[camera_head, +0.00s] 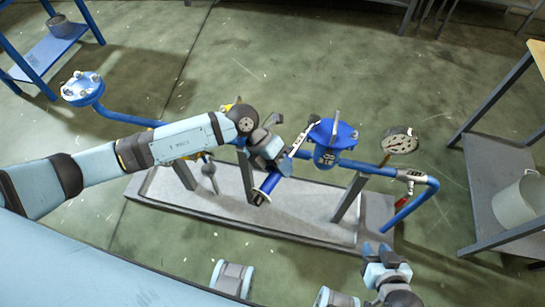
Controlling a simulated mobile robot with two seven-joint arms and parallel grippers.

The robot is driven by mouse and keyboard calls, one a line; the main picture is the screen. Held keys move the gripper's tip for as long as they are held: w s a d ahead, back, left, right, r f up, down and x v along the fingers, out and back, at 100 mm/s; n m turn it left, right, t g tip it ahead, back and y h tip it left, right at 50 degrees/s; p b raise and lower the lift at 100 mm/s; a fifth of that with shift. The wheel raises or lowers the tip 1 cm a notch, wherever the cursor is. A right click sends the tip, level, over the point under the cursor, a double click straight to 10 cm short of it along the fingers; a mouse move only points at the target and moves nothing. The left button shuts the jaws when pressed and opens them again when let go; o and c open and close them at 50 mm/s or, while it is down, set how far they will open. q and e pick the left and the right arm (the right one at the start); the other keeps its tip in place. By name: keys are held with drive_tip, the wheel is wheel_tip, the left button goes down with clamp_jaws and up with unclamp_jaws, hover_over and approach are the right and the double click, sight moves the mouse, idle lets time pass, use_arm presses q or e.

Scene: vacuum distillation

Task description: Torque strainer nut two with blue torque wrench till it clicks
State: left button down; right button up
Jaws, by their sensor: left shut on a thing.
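The blue strainer (329,150) stands upright in the blue pipe line, with a flanged top. Its nuts are too small to tell apart. My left gripper (282,163) is shut on the blue torque wrench (267,187), just left of the strainer. The wrench's blue handle points down and left. Its metal shaft (303,133) runs up and right to the strainer's top flange. I cannot tell whether its head sits on a nut. My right gripper (380,255) is low in the view, away from the strainer. I cannot tell whether its fingers are apart.
The pipe line stands on a grey plinth (310,228). A round gauge (400,140) and a red-handled valve (402,202) are to the right. A shelf with a grey bucket (519,202) stands at far right. A blue flange (82,87) is at left. Floor in front is clear.

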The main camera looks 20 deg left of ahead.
use_arm(q)
drive_tip(key=w+d+n+t+y+p, duration=0.1)
drive_tip(key=w+d+n+t+p, duration=0.1)
drive_tip(key=d+n+t+p, duration=0.4)
drive_tip(key=d+n+p, duration=0.4)
drive_tip(key=d+p, duration=0.4)
drive_tip(key=d, duration=0.2)
drive_tip(key=shift+w+d+t, duration=0.2)
drive_tip(key=shift+w+t, duration=0.1)
drive_tip(key=shift+w, duration=0.05)
drive_tip(key=shift+r, duration=0.1)
